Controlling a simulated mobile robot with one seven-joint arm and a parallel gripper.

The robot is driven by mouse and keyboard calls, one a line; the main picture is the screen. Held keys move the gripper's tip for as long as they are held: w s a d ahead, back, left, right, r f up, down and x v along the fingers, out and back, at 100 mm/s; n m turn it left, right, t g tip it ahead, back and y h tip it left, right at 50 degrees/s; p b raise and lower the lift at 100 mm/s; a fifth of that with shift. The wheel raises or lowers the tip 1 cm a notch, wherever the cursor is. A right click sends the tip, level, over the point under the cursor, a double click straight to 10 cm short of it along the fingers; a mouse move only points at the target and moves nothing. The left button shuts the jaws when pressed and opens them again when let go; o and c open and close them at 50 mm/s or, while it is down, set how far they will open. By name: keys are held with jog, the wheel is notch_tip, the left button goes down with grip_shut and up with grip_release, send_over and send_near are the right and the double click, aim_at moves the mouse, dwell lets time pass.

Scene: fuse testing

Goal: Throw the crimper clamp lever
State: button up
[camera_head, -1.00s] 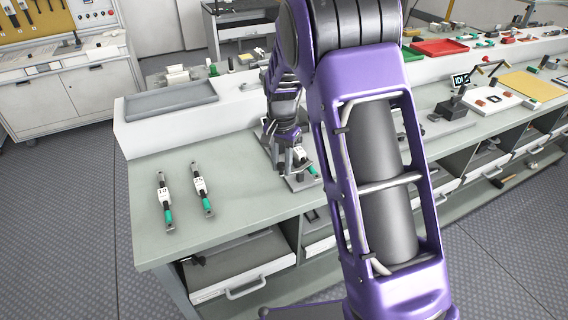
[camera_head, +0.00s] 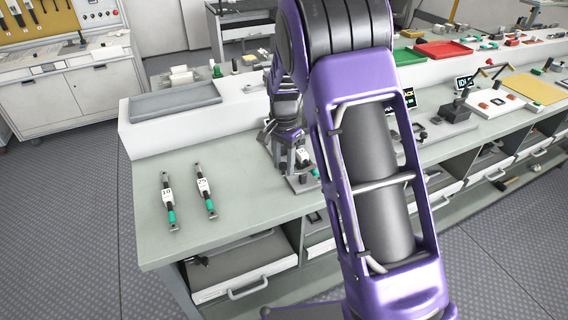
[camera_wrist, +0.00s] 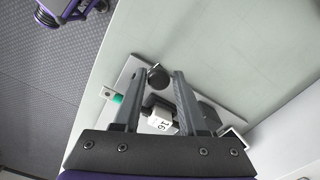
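The crimper (camera_wrist: 137,75) is a grey base plate with a black round lever knob (camera_wrist: 158,77) on the bench. A fuse with a white "16" label (camera_wrist: 160,122) and a green part (camera_wrist: 117,98) lies across it. My gripper (camera_wrist: 159,72) is open above the crimper, one finger on each side of the knob with gaps showing. Whether the fingers reach knob height is unclear. In the head view the crimper plate (camera_head: 302,184) shows beneath my gripper, partly hidden by my arm.
Two more labelled fuses, left (camera_head: 168,201) and right (camera_head: 205,190), lie on the bench (camera_head: 240,205) to the left. A grey tray (camera_head: 175,99) sits on the raised shelf behind. A black device (camera_head: 452,108) and a white board (camera_head: 492,103) stand right. Bench around the fuses is clear.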

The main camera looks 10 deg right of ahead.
jog(key=shift+o, duration=1.1)
notch_tip(320, 180, up, 17)
jog(key=shift+r+p, duration=0.2)
jog(key=shift+p, duration=0.2)
